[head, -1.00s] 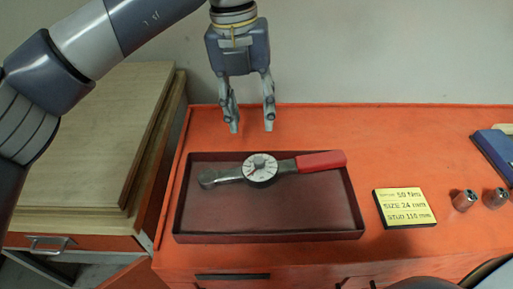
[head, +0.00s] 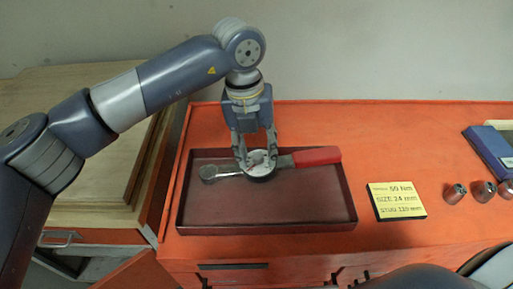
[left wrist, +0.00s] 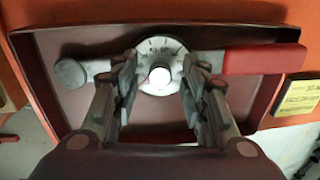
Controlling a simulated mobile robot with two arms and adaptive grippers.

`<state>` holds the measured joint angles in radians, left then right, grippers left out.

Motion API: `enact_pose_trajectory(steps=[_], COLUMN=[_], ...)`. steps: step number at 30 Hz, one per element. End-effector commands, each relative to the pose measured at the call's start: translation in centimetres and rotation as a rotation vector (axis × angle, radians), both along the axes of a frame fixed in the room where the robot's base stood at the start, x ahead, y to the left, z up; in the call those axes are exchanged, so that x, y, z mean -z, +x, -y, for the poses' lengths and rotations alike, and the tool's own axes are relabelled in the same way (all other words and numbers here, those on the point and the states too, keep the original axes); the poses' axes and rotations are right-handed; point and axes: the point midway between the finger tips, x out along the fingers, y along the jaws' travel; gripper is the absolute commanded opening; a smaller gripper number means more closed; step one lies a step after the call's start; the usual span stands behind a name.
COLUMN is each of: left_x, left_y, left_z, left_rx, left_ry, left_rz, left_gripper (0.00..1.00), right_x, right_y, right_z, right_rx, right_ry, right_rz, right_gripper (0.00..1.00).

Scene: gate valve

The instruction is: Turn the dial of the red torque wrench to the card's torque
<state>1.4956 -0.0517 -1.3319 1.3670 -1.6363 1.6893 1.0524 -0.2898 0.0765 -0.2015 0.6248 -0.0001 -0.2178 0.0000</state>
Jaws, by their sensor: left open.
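The torque wrench (head: 317,157) with a red handle lies in a dark red tray (head: 268,222), its head to the left. Its round white dial (head: 259,174) sits in the middle and also shows in the left wrist view (left wrist: 146,49), with a pale centre knob (left wrist: 160,77). My left gripper (head: 257,166) is open and points down, its fingers on either side of the dial; I cannot tell if they touch it. The yellow card (head: 397,200) right of the tray reads 50 Nm, size 24 mm, stud 110 or 120 mm. My right gripper is not in view.
Metal sockets (head: 455,193) stand right of the card, near a blue case (head: 490,150) at the right edge. The orange bench top (head: 390,135) is clear behind the tray. Wooden boards (head: 85,150) lie at the left.

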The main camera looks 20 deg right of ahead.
Motion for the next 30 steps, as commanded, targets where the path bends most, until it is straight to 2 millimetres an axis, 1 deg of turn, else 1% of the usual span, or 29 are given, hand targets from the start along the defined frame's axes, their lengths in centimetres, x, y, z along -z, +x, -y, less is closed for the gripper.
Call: enact_pose_trajectory(steps=[1, 2, 3, 5, 6, 7, 12, 20, 26, 30], left_x=[0.0, 0.0, 0.0, 0.0, 0.0, 0.0, 0.0, 0.1, 0.3, 0.3], left_y=[0.0, 0.0, 0.0, 0.0, 0.0, 0.0, 0.0, 0.0, 0.1, 0.0], left_z=[0.0, 0.0, 0.0, 0.0, 0.0, 0.0, 0.0, 0.0, 0.0, 0.0], left_rx=[0.000, 0.000, 0.000, 0.000, 0.000, 0.000, 0.001, 0.050, 0.168, 0.287], left_ry=[0.000, 0.000, 0.000, 0.000, 0.000, 0.000, 0.000, -0.001, -0.006, -0.009], left_rz=[0.000, 0.000, 0.000, 0.000, 0.000, 0.000, 0.000, 0.007, 0.021, 0.036], left_gripper=[0.40, 0.36, 0.27, 0.13, 0.04, 0.00, 0.00, 0.00, 0.00, 0.00], right_x=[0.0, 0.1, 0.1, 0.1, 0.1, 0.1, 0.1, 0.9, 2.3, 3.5], right_y=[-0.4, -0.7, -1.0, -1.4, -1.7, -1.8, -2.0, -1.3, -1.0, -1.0], right_z=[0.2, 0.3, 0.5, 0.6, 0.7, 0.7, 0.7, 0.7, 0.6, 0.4], right_rx=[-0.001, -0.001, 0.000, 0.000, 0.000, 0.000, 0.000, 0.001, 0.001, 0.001], right_ry=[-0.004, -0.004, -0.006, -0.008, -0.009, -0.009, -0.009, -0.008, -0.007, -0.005], right_rz=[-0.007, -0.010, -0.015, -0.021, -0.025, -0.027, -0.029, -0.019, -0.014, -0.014], right_gripper=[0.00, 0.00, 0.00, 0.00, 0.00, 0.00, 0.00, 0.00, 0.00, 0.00])
